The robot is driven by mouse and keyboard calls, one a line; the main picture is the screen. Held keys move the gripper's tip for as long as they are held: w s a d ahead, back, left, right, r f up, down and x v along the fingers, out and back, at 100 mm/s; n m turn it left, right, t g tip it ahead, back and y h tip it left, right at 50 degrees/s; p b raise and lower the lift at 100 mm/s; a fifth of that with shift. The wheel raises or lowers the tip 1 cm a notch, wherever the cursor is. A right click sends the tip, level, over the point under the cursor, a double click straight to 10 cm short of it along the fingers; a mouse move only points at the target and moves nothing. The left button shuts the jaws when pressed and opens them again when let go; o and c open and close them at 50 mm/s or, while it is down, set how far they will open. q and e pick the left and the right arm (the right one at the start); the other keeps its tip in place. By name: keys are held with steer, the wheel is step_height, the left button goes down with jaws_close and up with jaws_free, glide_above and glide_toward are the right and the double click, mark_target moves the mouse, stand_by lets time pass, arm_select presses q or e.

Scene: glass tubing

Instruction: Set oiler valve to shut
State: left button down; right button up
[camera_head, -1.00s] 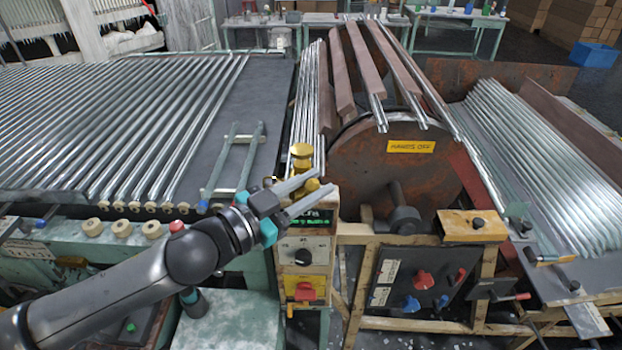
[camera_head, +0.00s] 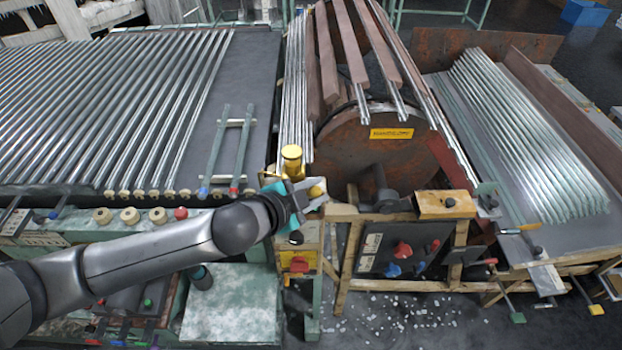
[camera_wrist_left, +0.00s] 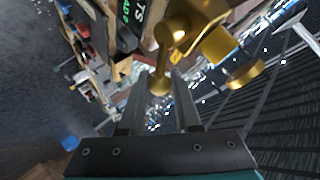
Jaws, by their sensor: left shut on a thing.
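The brass oiler (camera_head: 291,160) stands at the top of the wooden control post, just left of the rusty drum. My left gripper (camera_head: 306,194) is at its base and partly hides it. In the left wrist view the oiler's brass body (camera_wrist_left: 188,22) is at the top. A brass lever with a round end (camera_wrist_left: 160,84) reaches down from it between my left fingers (camera_wrist_left: 159,95), which are shut on it. The exact angle of the lever is hard to read. My right gripper is not in view.
The rusty drum (camera_head: 375,158) with a yellow sign is close to the right of the gripper. A row of glass tubes (camera_head: 110,100) lies left. A panel with red and blue knobs (camera_head: 403,252) is lower right.

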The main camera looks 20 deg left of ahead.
arm_select(q)
steer(key=shift+w+d+f+m+g+y, duration=0.1)
steer(key=shift+d+f+m+g+y, duration=0.1)
steer(key=shift+f+m+g+y, duration=0.3)
steer(key=shift+d+f+m+g+y, duration=0.2)
steer(key=shift+m+y, duration=0.1)
steer(key=shift+y, duration=0.3)
steer(key=shift+f+m+g+y, duration=0.3)
steer(key=shift+f+m+y, duration=0.25)
steer(key=shift+y, duration=0.55)
steer(key=shift+a+f, duration=0.1)
steer(key=c, duration=0.9)
jaws_free()
steer(key=shift+r, duration=0.2)
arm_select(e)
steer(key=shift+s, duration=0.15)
